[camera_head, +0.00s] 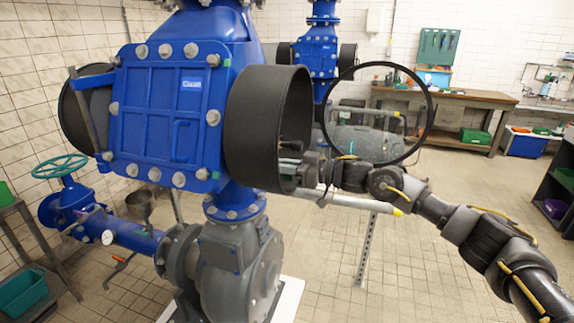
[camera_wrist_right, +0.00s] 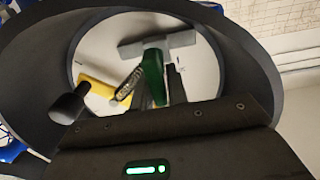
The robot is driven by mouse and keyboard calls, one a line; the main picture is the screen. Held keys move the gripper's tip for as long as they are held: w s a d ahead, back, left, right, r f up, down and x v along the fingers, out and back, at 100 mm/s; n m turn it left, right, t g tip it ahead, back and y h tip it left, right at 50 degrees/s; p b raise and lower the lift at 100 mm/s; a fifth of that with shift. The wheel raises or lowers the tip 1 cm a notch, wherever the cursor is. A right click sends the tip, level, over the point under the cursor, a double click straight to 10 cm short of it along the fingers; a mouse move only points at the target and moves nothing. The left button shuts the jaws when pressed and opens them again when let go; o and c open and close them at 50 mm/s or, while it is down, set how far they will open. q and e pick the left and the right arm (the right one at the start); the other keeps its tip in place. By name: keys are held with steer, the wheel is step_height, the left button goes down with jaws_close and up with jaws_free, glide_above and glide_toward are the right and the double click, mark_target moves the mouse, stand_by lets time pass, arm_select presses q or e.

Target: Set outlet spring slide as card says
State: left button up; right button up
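A blue valve body (camera_head: 165,115) stands at the left centre, with an open black cylinder (camera_head: 247,125) on its right side. My right gripper (camera_head: 288,172) is at this cylinder's mouth, and the rim partly hides it. In the right wrist view the dark opening (camera_wrist_right: 62,50) rings a pale interior. Inside are a coiled spring (camera_wrist_right: 127,84), a green part (camera_wrist_right: 153,76), a grey crosspiece (camera_wrist_right: 158,45) and a yellow part (camera_wrist_right: 98,86). Which of these is the slide is unclear. I see no readable card. My left gripper is not in view.
A thin black ring (camera_head: 430,118) stands out to the right of the cylinder, close to my right arm. A pale bar (camera_head: 350,202) runs below the arm on a post (camera_head: 366,250). The floor (camera_head: 450,240) to the right is open. A wooden bench (camera_head: 450,97) stands behind.

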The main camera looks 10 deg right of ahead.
steer(key=o, duration=0.3)
steer(key=shift+w, duration=0.1)
steer(key=shift+d, duration=0.1)
steer(key=shift+s+d+f+b, duration=0.1)
steer(key=shift+s+d+b, duration=0.1)
steer(key=shift+d+b, duration=0.1)
steer(key=b+v, duration=0.3)
steer(key=v, duration=0.7)
steer(key=shift+b, duration=0.35)
